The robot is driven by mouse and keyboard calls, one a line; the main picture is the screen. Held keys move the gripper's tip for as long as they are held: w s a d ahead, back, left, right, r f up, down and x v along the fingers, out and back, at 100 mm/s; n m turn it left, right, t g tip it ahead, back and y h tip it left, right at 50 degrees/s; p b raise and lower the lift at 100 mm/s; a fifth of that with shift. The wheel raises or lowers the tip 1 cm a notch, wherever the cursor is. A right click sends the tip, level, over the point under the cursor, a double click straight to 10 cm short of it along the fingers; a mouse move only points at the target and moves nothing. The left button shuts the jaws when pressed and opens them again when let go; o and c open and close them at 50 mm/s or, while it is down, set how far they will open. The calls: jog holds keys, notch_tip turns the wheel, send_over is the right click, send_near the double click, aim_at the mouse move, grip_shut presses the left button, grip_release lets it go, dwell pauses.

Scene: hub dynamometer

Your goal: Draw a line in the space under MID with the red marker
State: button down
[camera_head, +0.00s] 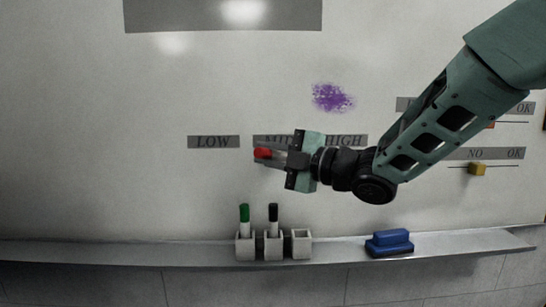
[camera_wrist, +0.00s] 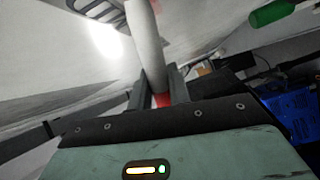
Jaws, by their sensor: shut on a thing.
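My gripper (camera_head: 276,155) is shut on the red marker (camera_head: 262,153) in front of the whiteboard, at the height of the label row. The marker's red end shows in the head view. In the wrist view the marker's white body (camera_wrist: 146,45) rises from between the fingers (camera_wrist: 158,92), with a red part low between them. The MID label (camera_head: 277,140) is partly hidden behind my gripper. The space under MID is partly covered by my gripper and the marker; I see no red line on the visible board there. I cannot tell whether the marker touches the board.
LOW (camera_head: 213,142) and HIGH (camera_head: 346,140) labels flank MID. A purple scribble (camera_head: 332,97) is above. The ledge (camera_head: 140,252) below carries a green marker (camera_head: 244,218) and a black marker (camera_head: 273,217) in holders, an empty holder (camera_head: 301,245) and a blue eraser (camera_head: 389,242).

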jog(key=shift+a, duration=0.25)
jog(key=shift+a, duration=0.1)
jog(key=shift+a+b, duration=0.45)
jog(key=shift+a, duration=0.15)
jog(key=shift+a, duration=0.1)
jog(key=shift+a+b, duration=0.45)
jog(key=shift+a, duration=0.15)
jog(key=shift+a, duration=0.1)
jog(key=shift+w+a+b, duration=0.1)
jog(key=shift+a+b, duration=0.3)
jog(key=shift+a, duration=0.15)
jog(key=shift+a+b, duration=0.4)
jog(key=shift+a, duration=0.3)
